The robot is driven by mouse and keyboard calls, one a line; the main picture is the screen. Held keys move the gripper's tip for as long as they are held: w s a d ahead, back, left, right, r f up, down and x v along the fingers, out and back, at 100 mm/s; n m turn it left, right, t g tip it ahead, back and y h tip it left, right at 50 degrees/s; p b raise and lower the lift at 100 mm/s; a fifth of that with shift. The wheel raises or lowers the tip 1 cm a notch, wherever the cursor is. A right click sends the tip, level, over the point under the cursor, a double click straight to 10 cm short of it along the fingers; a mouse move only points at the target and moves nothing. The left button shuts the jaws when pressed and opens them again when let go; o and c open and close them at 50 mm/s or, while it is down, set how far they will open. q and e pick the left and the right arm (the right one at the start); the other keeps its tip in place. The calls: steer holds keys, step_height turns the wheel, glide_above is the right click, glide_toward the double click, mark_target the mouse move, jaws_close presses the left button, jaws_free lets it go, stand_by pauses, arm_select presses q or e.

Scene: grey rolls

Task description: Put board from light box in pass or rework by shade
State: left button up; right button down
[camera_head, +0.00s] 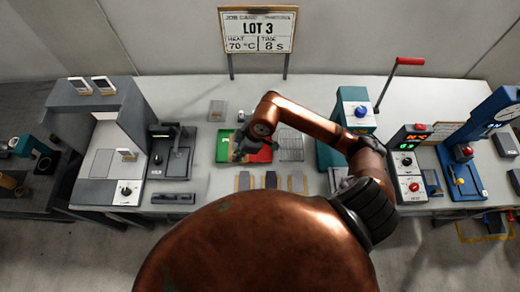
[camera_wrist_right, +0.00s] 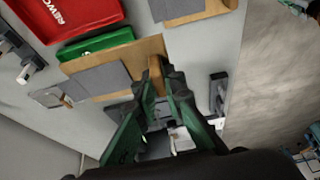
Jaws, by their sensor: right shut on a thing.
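My right gripper (camera_head: 241,150) hangs over the meeting edge of the green tray (camera_head: 224,140) and the red tray (camera_head: 263,155). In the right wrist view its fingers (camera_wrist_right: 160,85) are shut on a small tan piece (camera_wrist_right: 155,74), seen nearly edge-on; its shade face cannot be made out. That view also shows the red tray (camera_wrist_right: 70,15), marked with white letters, and the green tray (camera_wrist_right: 95,43). The light box (camera_head: 110,125) stands at the left with a pale interior; a small tan-and-white item (camera_head: 125,155) is in it. My left gripper is not in view.
Grey swatches (camera_head: 270,180) on tan backing lie in front of the trays. A wire rack (camera_head: 291,146) stands right of them, with a teal press (camera_head: 345,125) beyond. A dark device (camera_head: 170,152) stands between light box and trays. A LOT 3 sign (camera_head: 258,30) is behind.

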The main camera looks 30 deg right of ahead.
steer(key=d+f, duration=0.3)
steer(key=d, duration=0.3)
glide_above(259, 156)
steer(key=f, duration=0.4)
steer(key=shift+s+a+f, duration=0.1)
steer(key=shift+a+f, duration=0.1)
steer(key=shift+a, duration=0.15)
steer(key=shift+d+f, duration=0.3)
steer(key=shift+f, duration=0.1)
steer(key=shift+d+f, duration=0.15)
steer(key=shift+f, duration=1.55)
steer(key=c, duration=2.3)
jaws_free()
steer(key=shift+f, duration=0.1)
steer(key=v, duration=1.2)
